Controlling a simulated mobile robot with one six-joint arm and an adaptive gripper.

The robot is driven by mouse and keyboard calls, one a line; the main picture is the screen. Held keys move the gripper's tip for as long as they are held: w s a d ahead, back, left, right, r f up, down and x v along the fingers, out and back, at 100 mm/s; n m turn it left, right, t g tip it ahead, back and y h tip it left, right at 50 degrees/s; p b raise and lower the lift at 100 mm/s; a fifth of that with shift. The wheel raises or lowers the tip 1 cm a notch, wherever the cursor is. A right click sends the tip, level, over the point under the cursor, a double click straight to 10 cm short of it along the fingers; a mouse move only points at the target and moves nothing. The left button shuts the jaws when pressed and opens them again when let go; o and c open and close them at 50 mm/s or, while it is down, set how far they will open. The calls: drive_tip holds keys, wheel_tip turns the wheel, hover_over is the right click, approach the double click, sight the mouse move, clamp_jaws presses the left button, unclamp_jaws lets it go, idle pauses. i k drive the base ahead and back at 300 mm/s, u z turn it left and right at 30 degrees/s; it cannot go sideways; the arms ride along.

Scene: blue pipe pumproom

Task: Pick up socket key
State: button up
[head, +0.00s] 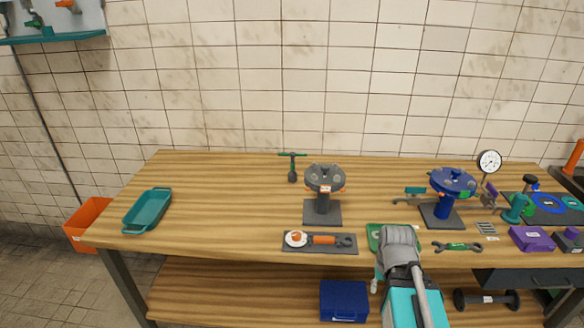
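A T-shaped tool with a green crossbar and a dark shaft, which looks like the socket key (292,168), is near the back of the wooden workbench (225,195), left of a grey handwheel valve. Its crossbar is at the top of the picture of it and its dark end points toward the front. Nothing touches it. My arm comes up from the bottom edge, right of centre, and covers part of the bench front. I cannot make out my gripper's fingers, and the tool is well away to the upper left of the visible arm.
The grey handwheel valve (324,181) stands close right of the tool. In front lies a dark tray (345,250) with an orange-handled tool. A blue valve (447,203), dial gauge (489,162) and purple box (531,239) stand right. A teal tray (148,210) sits left; the bench between is clear.

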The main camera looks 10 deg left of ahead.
sight(292, 174)
drive_tip(key=k, duration=0.65)
drive_tip(key=u, duration=0.55)
drive_tip(key=i, duration=1.45)
drive_tip(key=z, duration=0.45)
